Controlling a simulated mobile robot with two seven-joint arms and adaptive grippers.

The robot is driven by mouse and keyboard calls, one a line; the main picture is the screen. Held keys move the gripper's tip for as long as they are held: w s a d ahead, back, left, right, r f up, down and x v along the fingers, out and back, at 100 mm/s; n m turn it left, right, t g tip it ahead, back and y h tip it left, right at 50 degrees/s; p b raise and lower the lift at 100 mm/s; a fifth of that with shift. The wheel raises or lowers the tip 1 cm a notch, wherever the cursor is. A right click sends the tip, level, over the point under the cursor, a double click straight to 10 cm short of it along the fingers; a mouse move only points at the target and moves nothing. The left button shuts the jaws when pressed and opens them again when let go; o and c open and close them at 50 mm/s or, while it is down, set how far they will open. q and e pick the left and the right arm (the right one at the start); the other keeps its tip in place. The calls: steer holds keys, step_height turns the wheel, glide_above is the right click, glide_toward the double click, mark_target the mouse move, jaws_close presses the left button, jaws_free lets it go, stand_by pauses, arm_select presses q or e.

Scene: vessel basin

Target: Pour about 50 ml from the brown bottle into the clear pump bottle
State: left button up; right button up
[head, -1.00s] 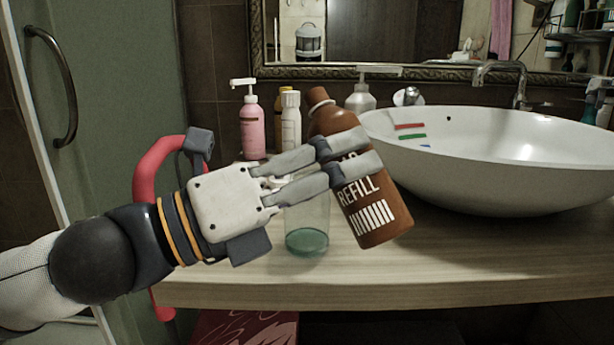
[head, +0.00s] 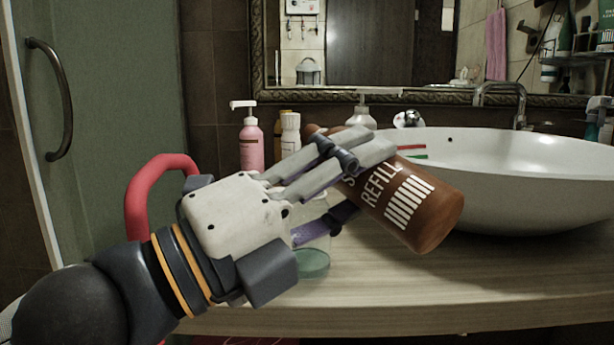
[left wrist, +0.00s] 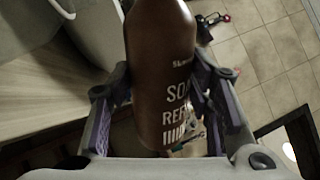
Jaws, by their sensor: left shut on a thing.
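My left gripper (head: 335,165) is shut on the brown bottle (head: 415,205), which has white "SOAP REFILL" lettering. The bottle is held tilted, its base to the lower right and its neck to the upper left. In the left wrist view the brown bottle (left wrist: 160,75) sits between both fingers. The clear pump bottle (head: 312,264), with a little green liquid at its bottom, stands on the counter behind my gripper. My gripper hides its upper part, so I cannot tell how the brown bottle's mouth lies to its opening. My right gripper is not in view.
A pink pump bottle (head: 251,145), a white bottle (head: 290,135) and a grey pump dispenser (head: 361,117) stand at the back of the wooden counter (head: 510,270). A white basin (head: 520,190) fills the right side. The counter's front right is clear.

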arm_select(q)
steer(key=shift+n+t, duration=0.3)
steer(key=shift+n, duration=0.7)
steer(key=shift+r+n+t+y+p, duration=0.25)
steer(key=shift+r+n+p, duration=0.15)
steer(key=shift+n+p, duration=0.25)
steer(key=shift+r+n+t+y+p, duration=0.25)
steer(key=shift+r+n+p, duration=0.2)
steer(key=shift+n, duration=0.4)
steer(key=shift+s, duration=0.15)
steer(key=shift+s+d, duration=0.1)
steer(key=shift+d, duration=0.1)
steer(key=shift+r+n+p, duration=0.2)
steer(key=shift+n+p, duration=0.15)
steer(key=shift+n, duration=0.05)
step_height(320, 180, down, 3)
steer(key=m+b, duration=0.3)
steer(key=shift+f+g, duration=0.2)
steer(key=shift+g, duration=0.1)
steer(key=shift+r+m+h, duration=0.25)
steer(key=shift+m+h, duration=0.05)
steer(key=shift+m, duration=0.1)
steer(key=shift+s+d+r, duration=0.1)
steer(key=shift+r, duration=0.15)
